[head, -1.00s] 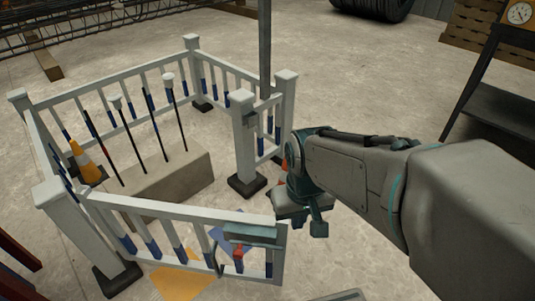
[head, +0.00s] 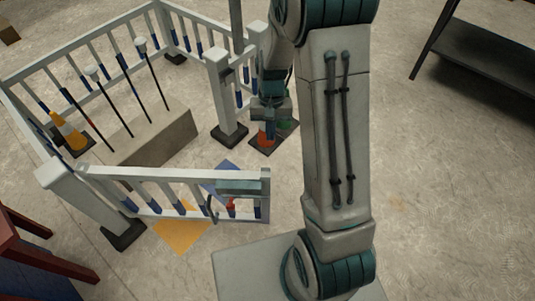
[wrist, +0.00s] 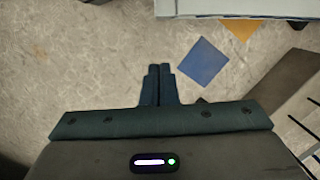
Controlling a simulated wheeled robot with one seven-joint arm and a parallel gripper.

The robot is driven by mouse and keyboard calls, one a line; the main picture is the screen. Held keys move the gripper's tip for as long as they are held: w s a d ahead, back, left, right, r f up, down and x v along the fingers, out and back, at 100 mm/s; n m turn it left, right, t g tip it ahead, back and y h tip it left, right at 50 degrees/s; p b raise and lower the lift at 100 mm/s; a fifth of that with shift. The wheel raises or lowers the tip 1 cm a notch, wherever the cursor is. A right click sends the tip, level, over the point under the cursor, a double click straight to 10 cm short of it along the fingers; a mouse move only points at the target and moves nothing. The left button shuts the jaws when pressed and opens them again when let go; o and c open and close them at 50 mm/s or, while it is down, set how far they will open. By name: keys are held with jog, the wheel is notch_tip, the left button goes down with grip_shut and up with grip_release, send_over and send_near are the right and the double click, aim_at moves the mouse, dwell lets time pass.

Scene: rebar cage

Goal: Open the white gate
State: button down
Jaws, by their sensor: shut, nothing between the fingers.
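The white gate (head: 160,175) is the low railing panel at the front of the white enclosure, with blue-banded lower bars. Its left end meets a white corner post (head: 75,195). Its right end, with a grey latch plate and a red part (head: 231,205), stands free, with a gap between it and the white post (head: 222,90) behind. My gripper (wrist: 159,75) is shut and empty, its fingers together over bare floor. In the head view it hangs beside that post, its fingertips hard to make out. A white rail, likely the gate's, shows at the wrist view's top (wrist: 235,8).
Blue (wrist: 203,62) and yellow (head: 182,230) floor patches lie by the gate. An orange cone (head: 265,135) stands beside the post, below my gripper. Inside are a concrete block (head: 160,140), capped rods and another cone (head: 68,130). A dark table (head: 480,50) stands right; floor between is clear.

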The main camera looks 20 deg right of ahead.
jog(key=s+a+f+b, duration=0.1)
jog(key=s+f, duration=0.3)
jog(key=f, duration=0.8)
jog(key=shift+s+a+f+m+g+b, duration=0.2)
jog(key=shift+a+m+g+b, duration=0.1)
jog(key=shift+b, duration=0.35)
